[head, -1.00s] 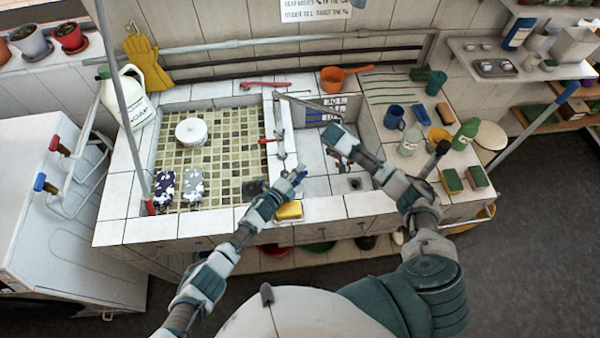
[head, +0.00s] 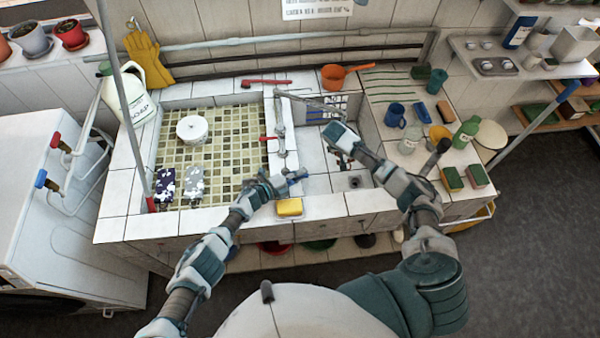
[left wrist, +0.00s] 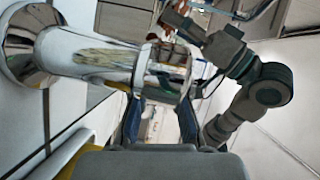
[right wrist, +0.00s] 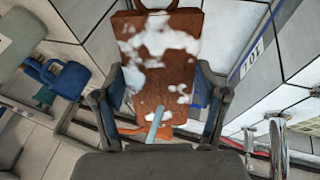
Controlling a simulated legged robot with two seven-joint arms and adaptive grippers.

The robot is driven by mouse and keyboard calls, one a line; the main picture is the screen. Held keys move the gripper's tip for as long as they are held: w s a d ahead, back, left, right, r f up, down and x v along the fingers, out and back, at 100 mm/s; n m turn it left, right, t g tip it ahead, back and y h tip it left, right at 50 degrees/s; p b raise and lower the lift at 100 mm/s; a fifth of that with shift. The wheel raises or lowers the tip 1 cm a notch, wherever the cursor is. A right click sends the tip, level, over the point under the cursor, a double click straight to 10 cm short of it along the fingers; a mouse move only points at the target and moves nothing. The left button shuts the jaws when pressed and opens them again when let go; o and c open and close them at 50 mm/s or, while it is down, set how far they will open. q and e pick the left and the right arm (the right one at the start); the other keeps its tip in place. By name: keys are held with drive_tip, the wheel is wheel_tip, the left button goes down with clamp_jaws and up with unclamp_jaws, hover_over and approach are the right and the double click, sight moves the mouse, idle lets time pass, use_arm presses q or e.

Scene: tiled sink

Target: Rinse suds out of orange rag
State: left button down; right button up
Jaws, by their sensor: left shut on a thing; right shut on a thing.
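The orange rag (right wrist: 180,60), patched with white suds, fills the middle of the right wrist view. My right gripper (right wrist: 158,115) is shut on it, with a finger at each side. In the head view my right gripper (head: 343,156) is over the right, narrower basin (head: 315,163); the rag is mostly hidden there. My left gripper (head: 298,175) is at the front of the divider between the basins. In the left wrist view the left gripper (left wrist: 159,122) is shut on a chrome fitting (left wrist: 110,58), its fingers at the fitting's end. The faucet (head: 280,130) stands on the divider.
A yellow sponge (head: 289,207) lies on the front rim close to my left gripper. The left tiled basin (head: 225,160) holds a white round container (head: 192,130). Mugs, bottles and sponges crowd the right counter. An orange dipper (head: 335,77) lies at the back.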

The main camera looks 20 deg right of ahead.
use_arm(q)
drive_tip(key=shift+s+f, duration=0.2)
drive_tip(key=shift+f, duration=0.1)
drive_tip(key=c, duration=1.2)
unclamp_jaws()
drive_tip(key=shift+c, duration=0.2)
drive_tip(key=shift+o, duration=0.3)
drive_tip(key=shift+w+d, duration=0.15)
drive_tip(key=v, duration=1.1)
drive_tip(key=shift+a+r, duration=0.1)
drive_tip(key=shift+a, duration=0.3)
